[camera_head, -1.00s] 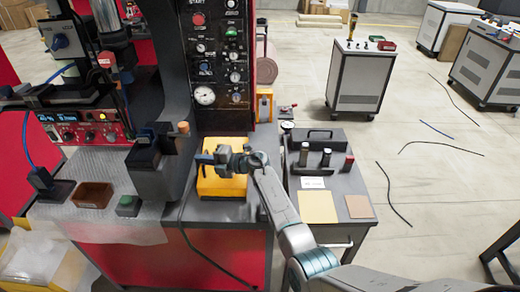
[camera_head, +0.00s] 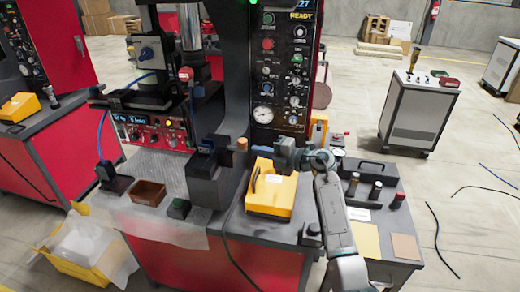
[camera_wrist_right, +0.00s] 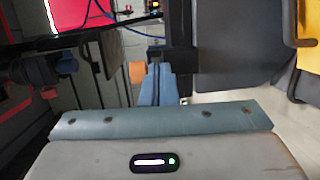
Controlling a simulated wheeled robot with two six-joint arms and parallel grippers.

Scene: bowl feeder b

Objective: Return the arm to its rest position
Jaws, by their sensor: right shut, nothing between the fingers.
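My right arm comes in from the lower right of the head view, its elbow bent over the bench. The right gripper (camera_head: 262,151) points left, above the back of the yellow box (camera_head: 270,195) and right of an orange-topped knob (camera_head: 241,144) on the press. Its fingers are shut and empty. In the right wrist view the blue-grey fingers (camera_wrist_right: 155,88) are together, with the orange knob (camera_wrist_right: 137,72) close by. My left gripper is in neither view.
The press has a control panel (camera_head: 282,75) reading READY. Right of the yellow box are a black-handled tray (camera_head: 376,170) and several upright cylinders on the bench. Open floor lies right, with loose cables.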

